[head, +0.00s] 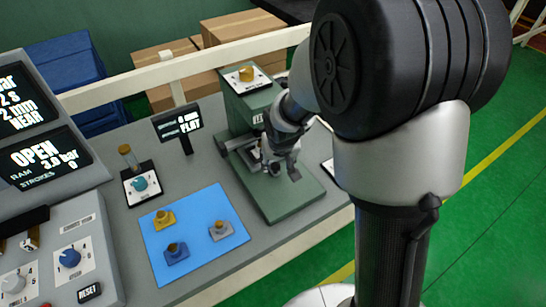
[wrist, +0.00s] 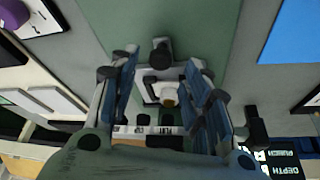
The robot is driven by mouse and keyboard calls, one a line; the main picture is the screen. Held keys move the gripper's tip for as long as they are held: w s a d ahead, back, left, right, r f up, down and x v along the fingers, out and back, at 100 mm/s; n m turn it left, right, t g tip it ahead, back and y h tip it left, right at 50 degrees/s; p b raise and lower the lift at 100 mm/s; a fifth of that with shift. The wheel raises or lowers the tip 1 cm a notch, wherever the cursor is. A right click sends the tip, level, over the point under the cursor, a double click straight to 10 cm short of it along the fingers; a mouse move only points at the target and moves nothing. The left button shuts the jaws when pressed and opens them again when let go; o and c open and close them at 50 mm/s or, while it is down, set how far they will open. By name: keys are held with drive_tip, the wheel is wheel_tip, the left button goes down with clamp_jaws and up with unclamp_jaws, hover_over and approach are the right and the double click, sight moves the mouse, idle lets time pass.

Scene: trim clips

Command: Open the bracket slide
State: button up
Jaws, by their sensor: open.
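The green press station (head: 252,102) stands on the grey bench in the head view, with its green base plate (head: 292,198) in front. My gripper (head: 284,165) is low in front of the press and covers much of the slide area. The knob stands in front of a pale bracket-like part (wrist: 158,88), which seems to be the bracket slide. I cannot tell whether the fingers touch the knob.
A blue mat (head: 202,262) holds a yellow clip (head: 164,219), a blue clip (head: 176,253) and a grey clip (head: 220,231). A control console (head: 45,190) is at far left.

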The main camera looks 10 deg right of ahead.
sight(276, 165)
drive_tip(key=shift+b+x, duration=0.4)
drive_tip(key=shift+x, duration=1.3)
drive_tip(key=shift+c, duration=0.5)
clamp_jaws()
